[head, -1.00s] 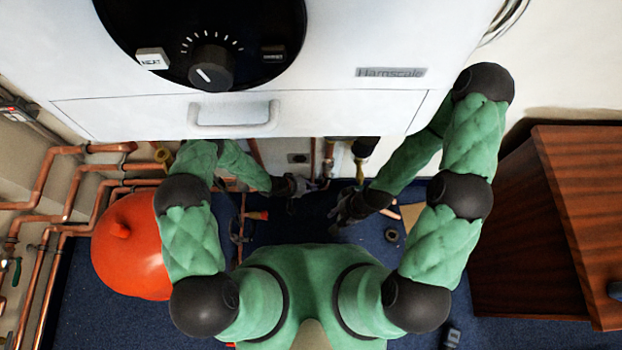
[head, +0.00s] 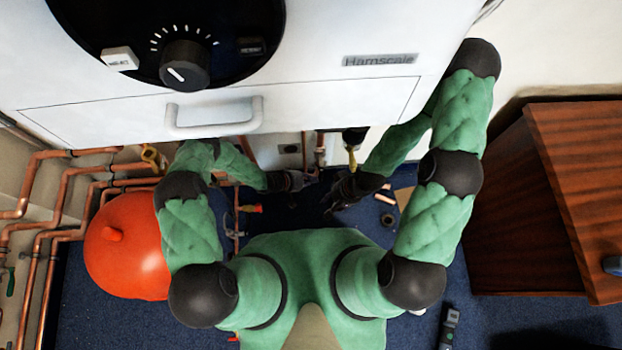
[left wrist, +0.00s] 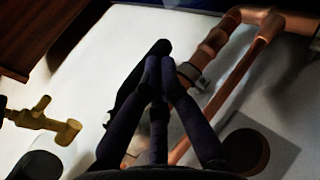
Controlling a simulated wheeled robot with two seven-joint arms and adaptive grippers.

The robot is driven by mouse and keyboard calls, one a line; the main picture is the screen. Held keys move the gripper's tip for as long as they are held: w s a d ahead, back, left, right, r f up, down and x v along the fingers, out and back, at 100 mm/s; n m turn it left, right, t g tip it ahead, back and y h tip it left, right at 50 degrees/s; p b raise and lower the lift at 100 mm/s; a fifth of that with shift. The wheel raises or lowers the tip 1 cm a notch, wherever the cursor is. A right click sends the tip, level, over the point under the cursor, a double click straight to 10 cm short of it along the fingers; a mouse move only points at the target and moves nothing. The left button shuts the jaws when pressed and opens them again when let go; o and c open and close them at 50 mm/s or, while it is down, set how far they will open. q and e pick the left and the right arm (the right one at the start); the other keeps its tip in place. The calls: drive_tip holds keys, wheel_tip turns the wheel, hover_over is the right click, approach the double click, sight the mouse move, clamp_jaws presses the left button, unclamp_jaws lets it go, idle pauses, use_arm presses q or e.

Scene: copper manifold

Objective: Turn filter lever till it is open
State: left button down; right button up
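My left gripper (head: 308,178) is under the white boiler, by the copper pipes in the head view. I cannot pick out the filter lever for certain. A brass fitting (left wrist: 45,120) shows at the left of the wrist view, apart from the fingers.
The white boiler (head: 300,110) overhangs both forearms. Copper pipes (head: 65,190) and a red tank (head: 130,245) stand at the left. A wooden cabinet (head: 550,200) stands at the right. Small loose items, including a black ring (head: 387,219), lie on the blue carpet.

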idle(0.5)
use_arm(q)
drive_tip(key=v, duration=1.2)
